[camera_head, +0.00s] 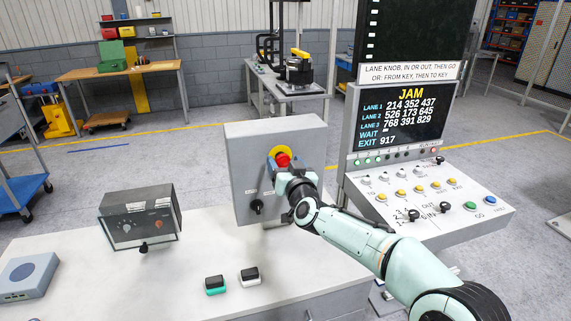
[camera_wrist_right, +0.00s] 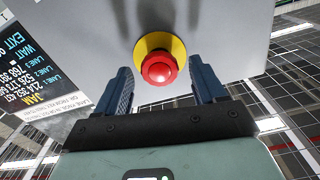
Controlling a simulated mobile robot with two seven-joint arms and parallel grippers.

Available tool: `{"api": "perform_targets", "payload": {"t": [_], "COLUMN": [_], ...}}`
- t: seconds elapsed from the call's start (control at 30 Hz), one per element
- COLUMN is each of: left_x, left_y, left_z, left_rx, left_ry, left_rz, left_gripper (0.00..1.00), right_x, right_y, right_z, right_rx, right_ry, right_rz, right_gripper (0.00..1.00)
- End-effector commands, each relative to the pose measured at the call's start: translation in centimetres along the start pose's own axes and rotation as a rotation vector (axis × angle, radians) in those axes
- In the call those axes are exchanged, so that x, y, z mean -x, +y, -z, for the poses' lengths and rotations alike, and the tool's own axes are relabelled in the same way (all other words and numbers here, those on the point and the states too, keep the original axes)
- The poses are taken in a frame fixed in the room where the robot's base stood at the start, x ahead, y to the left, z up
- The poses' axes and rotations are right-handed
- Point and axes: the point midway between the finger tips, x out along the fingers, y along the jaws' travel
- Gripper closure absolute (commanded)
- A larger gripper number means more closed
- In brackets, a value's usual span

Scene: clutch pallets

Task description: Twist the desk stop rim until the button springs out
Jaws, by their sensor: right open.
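The desk stop is a red mushroom button (camera_head: 283,160) on a yellow round plate, on the front of a grey upright box (camera_head: 243,150) on the bench. In the right wrist view the red button (camera_wrist_right: 158,68) stands out from its yellow plate (camera_wrist_right: 150,44). My right gripper (camera_head: 290,172) is in front of the box at the button. In the right wrist view the right gripper (camera_wrist_right: 166,80) has its two blue fingers apart, one on each side of the button, with visible gaps and no contact seen. My left gripper is not in view.
A black knob (camera_head: 257,206) sits low on the grey box. The console (camera_head: 430,205) with a JAM screen stands close on the right. A dark control box (camera_head: 140,218), two small switches (camera_head: 214,284) and a blue-grey device (camera_head: 28,277) are on the white bench (camera_head: 180,275).

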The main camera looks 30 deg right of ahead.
Motion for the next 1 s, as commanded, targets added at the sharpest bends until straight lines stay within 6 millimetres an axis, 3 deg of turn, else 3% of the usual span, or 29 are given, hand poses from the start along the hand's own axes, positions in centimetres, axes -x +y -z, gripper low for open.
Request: {"api": "perform_targets", "payload": {"t": [0.03,0.2,0.57,1.0], "left_x": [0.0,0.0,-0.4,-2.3], "left_y": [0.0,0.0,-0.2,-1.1], "left_z": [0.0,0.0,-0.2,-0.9], "left_rx": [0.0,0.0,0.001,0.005], "left_ry": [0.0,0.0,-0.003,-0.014], "left_rz": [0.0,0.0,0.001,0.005], "left_gripper": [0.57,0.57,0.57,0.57], "right_x": [0.0,0.0,0.1,0.1], "right_y": [0.0,0.0,0.0,0.1], "right_z": [0.0,0.0,-0.1,-0.2], "right_rx": [0.0,0.0,-0.046,-0.348], "right_ry": [0.0,0.0,0.0,0.001], "right_rz": [0.0,0.0,0.001,0.001], "right_gripper": [0.3,0.86,0.87,0.87]}}
